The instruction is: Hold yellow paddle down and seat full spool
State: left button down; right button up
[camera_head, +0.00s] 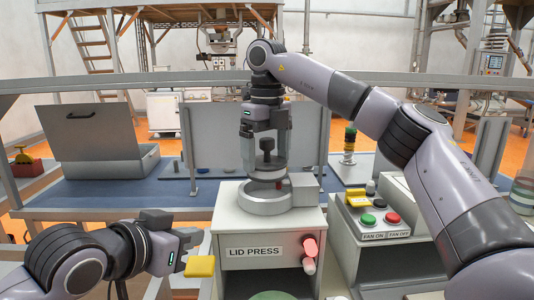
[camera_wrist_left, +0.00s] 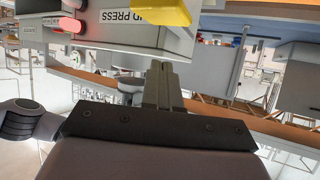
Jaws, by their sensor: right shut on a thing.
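My right gripper (camera_head: 267,168) points down over the grey press labelled LID PRESS (camera_head: 228,238). Its fingers are shut on the spool, which has a dark knobbed stem (camera_head: 267,147) and a pale round lower part. The spool is upright, just above or in the silver ring (camera_head: 266,199) on the press top; I cannot tell if it is seated. The yellow paddle (camera_head: 200,266) sticks out at the press's left side; it also shows at the top of the left wrist view (camera_wrist_left: 161,12). My left gripper (camera_head: 188,249) is just above and left of it, fingers together (camera_wrist_left: 162,66), apparently not touching.
A control box with FAN ON and FAN OFF buttons (camera_head: 379,219) stands to the right. An open grey case (camera_head: 100,150) lies on the blue bench behind, near an upright grey panel (camera_head: 214,135).

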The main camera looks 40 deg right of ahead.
aim_at(198, 266)
pick_arm(q)
jog(key=shift+s+d+f, duration=0.2)
jog(key=shift+s+f, duration=0.1)
jog(key=shift+f, duration=1.05)
jog(key=shift+f, duration=0.15)
dwell(0.9)
jog(key=shift+f, duration=1.5)
pick_arm(e)
jog(key=shift+f, duration=0.45)
jog(key=shift+f, duration=0.15)
jog(key=shift+f, duration=0.65)
